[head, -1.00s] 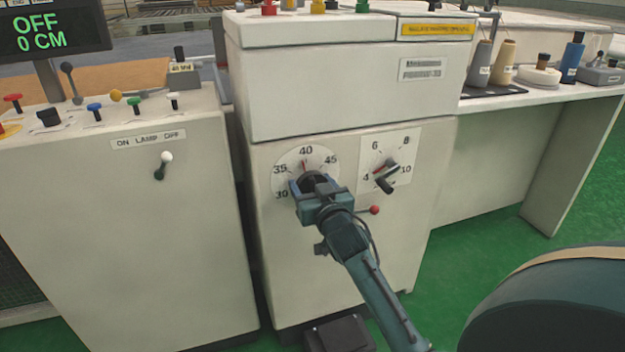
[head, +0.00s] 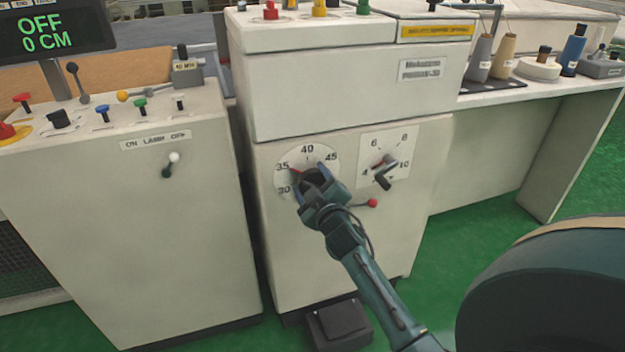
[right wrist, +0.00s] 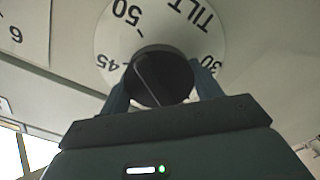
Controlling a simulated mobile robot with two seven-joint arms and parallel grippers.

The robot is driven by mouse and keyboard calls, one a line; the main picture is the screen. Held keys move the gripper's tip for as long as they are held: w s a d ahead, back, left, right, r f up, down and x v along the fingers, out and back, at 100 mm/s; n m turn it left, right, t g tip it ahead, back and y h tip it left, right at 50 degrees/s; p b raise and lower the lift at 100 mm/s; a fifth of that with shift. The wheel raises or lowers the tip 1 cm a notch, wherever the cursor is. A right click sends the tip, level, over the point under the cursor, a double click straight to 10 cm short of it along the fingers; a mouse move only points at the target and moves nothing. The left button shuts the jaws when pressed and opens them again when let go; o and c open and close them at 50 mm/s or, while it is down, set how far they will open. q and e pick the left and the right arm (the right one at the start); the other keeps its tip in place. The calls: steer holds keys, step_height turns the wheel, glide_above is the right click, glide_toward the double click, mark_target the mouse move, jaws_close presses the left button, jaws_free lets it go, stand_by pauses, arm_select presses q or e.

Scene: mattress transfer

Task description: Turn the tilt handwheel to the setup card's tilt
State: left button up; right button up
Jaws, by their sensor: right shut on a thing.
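The tilt dial (head: 283,163) is a round white plate on the front of the middle cabinet, marked 30, 35, 40 and 45. Its red pointer shows near 35. The dark handwheel (right wrist: 160,78) sits at the dial's centre, with its round knob between my fingers in the right wrist view. My right gripper (head: 314,183) is shut on the handwheel and hides much of it in the head view. The word TILT and the 50 mark show on the dial (right wrist: 185,30) in the right wrist view. My left gripper is not in view. I see no readable setup card.
A second dial (head: 402,145) with a dark crank is just right of the tilt dial. A red-knobbed lever (head: 371,203) sticks out below it. The left cabinet (head: 110,210) carries a lamp toggle and several levers. Thread cones (head: 503,57) stand on the right table.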

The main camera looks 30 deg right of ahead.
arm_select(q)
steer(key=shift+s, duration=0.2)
arm_select(e)
steer(key=shift+r+n, duration=0.15)
steer(key=shift+n, duration=0.25)
steer(key=o, duration=0.7)
steer(key=shift+w, duration=0.1)
steer(key=shift+c, duration=0.2)
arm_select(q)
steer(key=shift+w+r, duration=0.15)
arm_select(e)
steer(key=o, duration=0.3)
steer(key=shift+o, duration=0.2)
steer(key=shift+s+a+f, duration=0.1)
steer(key=shift+s+f, duration=0.1)
steer(key=shift+s, duration=0.1)
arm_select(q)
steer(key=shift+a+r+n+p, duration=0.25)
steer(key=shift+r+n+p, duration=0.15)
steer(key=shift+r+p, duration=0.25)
arm_select(e)
steer(key=v, duration=1.2)
steer(key=shift+s, duration=0.4)
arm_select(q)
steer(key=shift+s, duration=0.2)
